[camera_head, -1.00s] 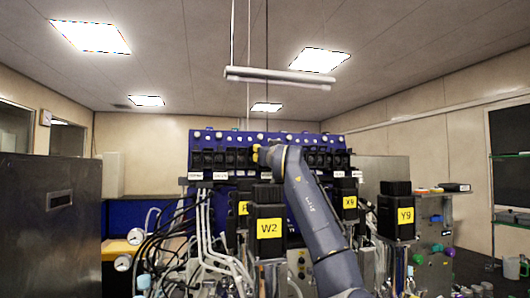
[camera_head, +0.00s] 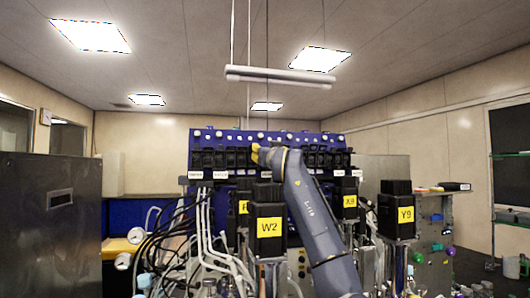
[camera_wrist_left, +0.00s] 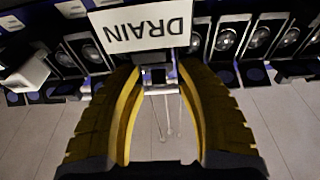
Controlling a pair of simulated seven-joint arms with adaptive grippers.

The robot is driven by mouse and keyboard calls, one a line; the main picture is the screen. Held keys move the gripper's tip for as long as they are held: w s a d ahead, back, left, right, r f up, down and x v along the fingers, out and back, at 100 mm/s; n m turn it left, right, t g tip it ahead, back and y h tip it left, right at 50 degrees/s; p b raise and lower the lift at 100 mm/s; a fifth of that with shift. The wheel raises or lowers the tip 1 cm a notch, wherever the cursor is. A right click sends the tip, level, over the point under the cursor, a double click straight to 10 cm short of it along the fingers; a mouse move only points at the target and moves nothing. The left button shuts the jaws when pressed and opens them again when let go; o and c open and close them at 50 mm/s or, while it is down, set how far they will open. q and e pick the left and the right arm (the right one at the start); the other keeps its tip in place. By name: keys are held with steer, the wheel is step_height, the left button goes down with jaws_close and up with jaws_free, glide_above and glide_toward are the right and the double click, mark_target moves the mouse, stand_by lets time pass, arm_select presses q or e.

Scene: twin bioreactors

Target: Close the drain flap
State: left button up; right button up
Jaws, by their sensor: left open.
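My left gripper (camera_head: 256,153) is at the blue valve panel (camera_head: 205,136) in the head view, in front of its row of black flaps. In the left wrist view the yellow fingers of this gripper (camera_wrist_left: 157,68) are spread apart. A white DRAIN label (camera_wrist_left: 143,27) shows upside down at the top, just beyond the fingertips. A small dark and metallic fitting (camera_wrist_left: 155,76) with clear tubes sits between the fingertips; I cannot tell whether they touch it. The drain flap itself cannot be made out clearly behind the label and fingers. My right gripper is not in view.
Neighbouring black flaps with round fittings (camera_wrist_left: 225,38) line both sides of the label. Black units marked W2 (camera_head: 268,222), X9 (camera_head: 349,203) and Y9 (camera_head: 404,212) stand below or beside the panel. Hoses and gauges (camera_head: 123,261) crowd the left front. A metal cabinet (camera_head: 50,225) stands left.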

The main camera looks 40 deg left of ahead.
arm_select(q)
steer(key=v, duration=1.2)
steer(key=s+d+r+g+h, duration=0.25)
steer(key=r+g+h, duration=0.2)
steer(key=r, duration=0.45)
steer(key=shift+h, duration=0.55)
steer(key=x, duration=1.6)
steer(key=shift+w+a, duration=0.15)
steer(key=shift+w, duration=0.2)
